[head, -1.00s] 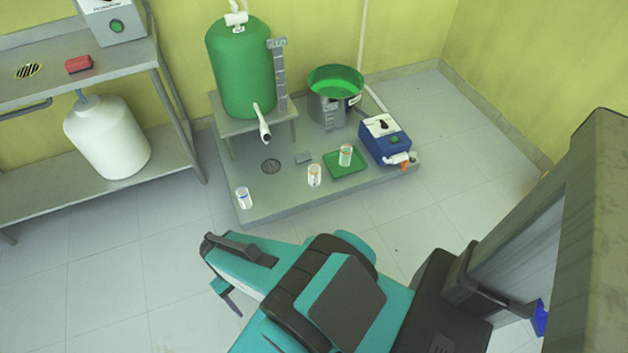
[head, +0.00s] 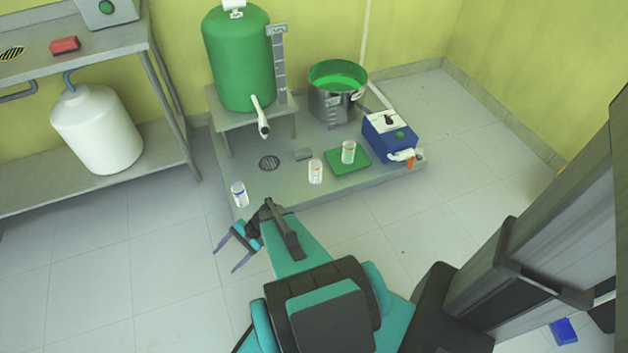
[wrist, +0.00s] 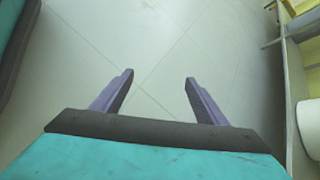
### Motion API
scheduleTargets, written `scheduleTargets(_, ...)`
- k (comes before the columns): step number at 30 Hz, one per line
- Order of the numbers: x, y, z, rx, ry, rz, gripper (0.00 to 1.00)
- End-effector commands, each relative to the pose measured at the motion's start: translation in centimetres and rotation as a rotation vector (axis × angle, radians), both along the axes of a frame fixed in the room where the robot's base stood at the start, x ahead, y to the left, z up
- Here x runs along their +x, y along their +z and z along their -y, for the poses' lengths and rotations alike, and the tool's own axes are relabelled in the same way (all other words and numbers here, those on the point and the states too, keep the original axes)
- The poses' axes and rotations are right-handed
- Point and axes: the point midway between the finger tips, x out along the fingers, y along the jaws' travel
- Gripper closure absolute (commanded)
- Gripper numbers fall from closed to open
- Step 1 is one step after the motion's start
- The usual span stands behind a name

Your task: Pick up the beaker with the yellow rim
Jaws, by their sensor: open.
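Three small clear beakers stand upright on the low grey platform in the head view. The middle beaker (head: 315,171) shows a yellowish band near its top and seems to be the yellow-rimmed one. Another beaker (head: 348,152) stands on a green tray (head: 362,169) with an orange-brown tint at its rim. The left beaker (head: 239,193) has a blue mark. My gripper (head: 225,261) is open and empty, in front of the platform and to the left of the middle beaker. In the wrist view its two purple fingers (wrist: 159,75) are apart over bare floor tiles; no beaker shows there.
A green tank (head: 240,60) on a stand with a spout, a metal pot (head: 335,105) of green liquid and a blue device (head: 388,138) stand behind the beakers. A metal shelf with a white jug (head: 98,130) is at left.

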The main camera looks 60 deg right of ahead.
Motion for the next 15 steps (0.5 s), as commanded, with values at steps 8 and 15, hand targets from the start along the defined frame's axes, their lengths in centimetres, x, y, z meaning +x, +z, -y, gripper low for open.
scheduleTargets(8,3.7,-3.3,10.5,0.158,-0.39,0.059,0.33)
scheduleTargets(15,4.3,-5.0,21.0,0.304,-0.71,0.134,0.33)
